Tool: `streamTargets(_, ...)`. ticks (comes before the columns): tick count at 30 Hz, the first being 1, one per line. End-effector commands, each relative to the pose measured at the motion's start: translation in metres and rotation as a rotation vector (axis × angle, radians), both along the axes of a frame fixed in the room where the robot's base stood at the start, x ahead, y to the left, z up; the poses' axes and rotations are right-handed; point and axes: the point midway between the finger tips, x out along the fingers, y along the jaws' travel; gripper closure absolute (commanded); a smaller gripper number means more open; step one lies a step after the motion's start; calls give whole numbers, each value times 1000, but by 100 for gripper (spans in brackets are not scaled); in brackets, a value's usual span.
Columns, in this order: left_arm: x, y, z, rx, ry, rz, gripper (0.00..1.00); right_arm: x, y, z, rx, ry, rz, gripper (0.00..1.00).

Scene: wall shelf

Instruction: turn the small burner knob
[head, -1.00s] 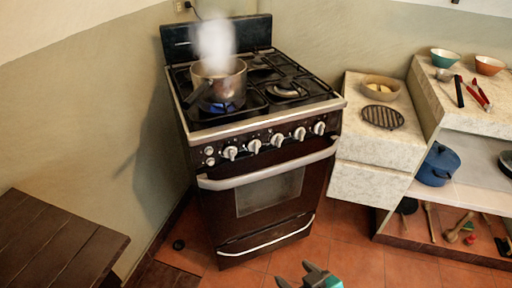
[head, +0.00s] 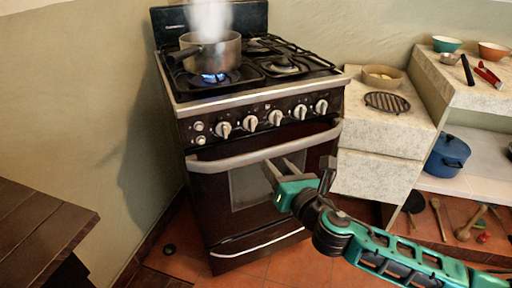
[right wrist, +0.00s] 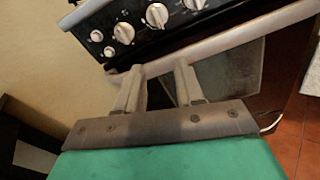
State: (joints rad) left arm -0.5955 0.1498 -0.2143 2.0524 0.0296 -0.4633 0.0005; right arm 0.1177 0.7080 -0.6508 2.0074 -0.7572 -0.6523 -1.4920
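The dark stove's front panel (head: 262,119) carries a row of several large pale knobs, such as the leftmost one (head: 223,129). Two smaller round knobs, an upper (head: 198,126) and a lower (head: 200,140), sit one above the other at its left end. The right wrist view also shows the upper small knob (right wrist: 96,35) and the lower small knob (right wrist: 109,51). I cannot tell which knob serves the small burner. My right gripper (head: 280,163) is open and empty, in front of the oven door and below the knobs. My left gripper is out of view.
A steaming pot (head: 211,53) sits over a blue flame (head: 212,77) at the front left. The oven handle (head: 262,150) runs across below the knobs. A stone counter (head: 375,125) stands right of the stove, and a wooden table (head: 40,225) is at the lower left.

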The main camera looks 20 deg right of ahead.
Motion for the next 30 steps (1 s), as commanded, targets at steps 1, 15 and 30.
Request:
streamTargets(1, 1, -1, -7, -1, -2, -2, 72, 4, -3, 2, -97, -44, 2, 63)
streamTargets(15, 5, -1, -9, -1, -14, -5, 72, 50, -2, 14, -251, -110, 0, 63)
streamTargets(30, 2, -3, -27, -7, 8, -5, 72, 130, 7, 13, -249, -104, 1, 63)
